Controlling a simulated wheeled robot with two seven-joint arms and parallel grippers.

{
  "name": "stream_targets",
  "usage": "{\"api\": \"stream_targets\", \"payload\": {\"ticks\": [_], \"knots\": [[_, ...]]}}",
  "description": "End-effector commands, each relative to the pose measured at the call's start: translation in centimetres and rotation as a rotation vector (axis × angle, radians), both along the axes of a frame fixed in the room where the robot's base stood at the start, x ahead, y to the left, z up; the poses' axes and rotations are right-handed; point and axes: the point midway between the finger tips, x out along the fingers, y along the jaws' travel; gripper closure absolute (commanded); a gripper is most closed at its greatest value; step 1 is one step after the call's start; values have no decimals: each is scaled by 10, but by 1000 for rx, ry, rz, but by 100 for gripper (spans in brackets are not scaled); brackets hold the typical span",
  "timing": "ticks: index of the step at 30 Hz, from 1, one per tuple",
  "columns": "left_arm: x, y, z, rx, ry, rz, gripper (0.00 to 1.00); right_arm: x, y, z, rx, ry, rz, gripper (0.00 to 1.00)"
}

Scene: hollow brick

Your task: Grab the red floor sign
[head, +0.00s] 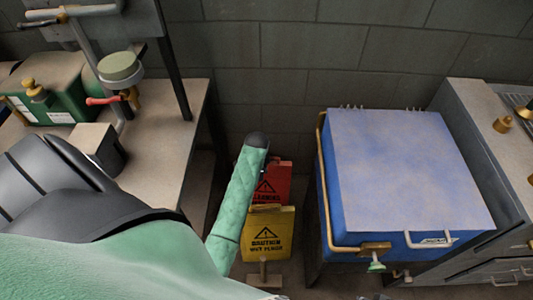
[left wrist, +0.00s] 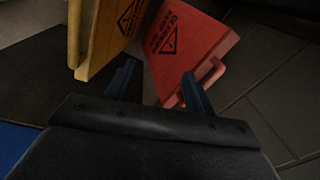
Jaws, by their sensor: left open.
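The red floor sign (head: 284,182) stands on the floor behind the yellow sign in the head view, partly hidden by my green left arm and the yellow sign. In the left wrist view the red sign (left wrist: 203,38) lies just beyond my fingers, with its black warning triangle and a red handle showing. My left gripper (left wrist: 158,88) is open and empty. Its fingers point at the red sign's lower part; I cannot tell whether they touch it. The left gripper's jaws do not show in the head view. My right gripper is in neither view.
A yellow wet-floor sign (head: 267,238) stands close in front of the red sign. A blue chest with a pale lid (head: 400,165) is to the right. A workbench (head: 165,130) stands to the left. The block wall (head: 300,45) closes the back of the narrow gap.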

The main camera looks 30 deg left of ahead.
Motion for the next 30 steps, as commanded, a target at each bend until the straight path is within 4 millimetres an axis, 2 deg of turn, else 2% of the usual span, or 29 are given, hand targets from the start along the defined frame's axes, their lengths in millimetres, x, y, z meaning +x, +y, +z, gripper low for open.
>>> {"api": "stream_targets", "payload": {"ticks": [1,6,12,19,30], "knots": [[18,10,-6,-12,4,-27,47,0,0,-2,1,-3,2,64],[65,36,-20,-58,15,-149,47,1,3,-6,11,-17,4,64],[102,48,-29,-111,13,-263,47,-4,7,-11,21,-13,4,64],[116,49,-37,-134,9,-314,47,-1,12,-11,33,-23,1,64],[119,47,-68,-135,9,-315,47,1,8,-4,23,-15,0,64]]}}
